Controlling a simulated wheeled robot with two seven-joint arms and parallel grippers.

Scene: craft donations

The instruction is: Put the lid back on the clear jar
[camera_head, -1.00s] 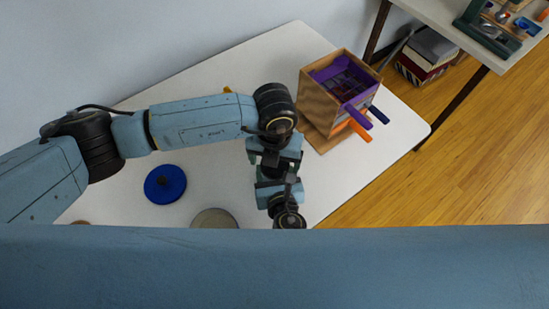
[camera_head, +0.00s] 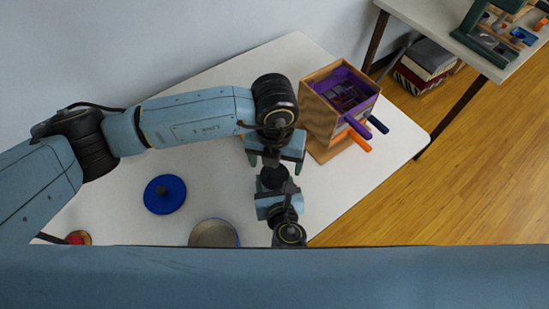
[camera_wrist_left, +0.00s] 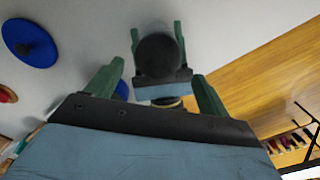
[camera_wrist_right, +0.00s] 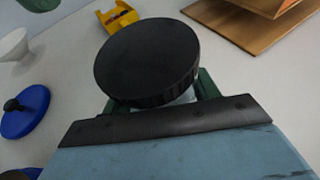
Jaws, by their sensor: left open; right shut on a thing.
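The black ribbed lid (camera_wrist_right: 147,60) sits over a pale clear part, apparently the clear jar (camera_wrist_right: 187,97), in the right wrist view. The lid hides nearly all of the jar, so I cannot tell how squarely it is seated. My right gripper (camera_head: 276,192) is shut on the jar below the lid. The lid also shows as a dark disc in the head view (camera_head: 273,178) and the left wrist view (camera_wrist_left: 158,56). My left gripper (camera_head: 276,164) is open and empty, fingers spread, just behind the lid and apart from it.
A wooden box (camera_head: 318,112) with purple, orange and blue handles stands at the table's right. A blue knobbed disc (camera_head: 158,203) and a grey round container (camera_head: 213,236) are at the left and front. A yellow object (camera_wrist_right: 119,17) lies behind the jar.

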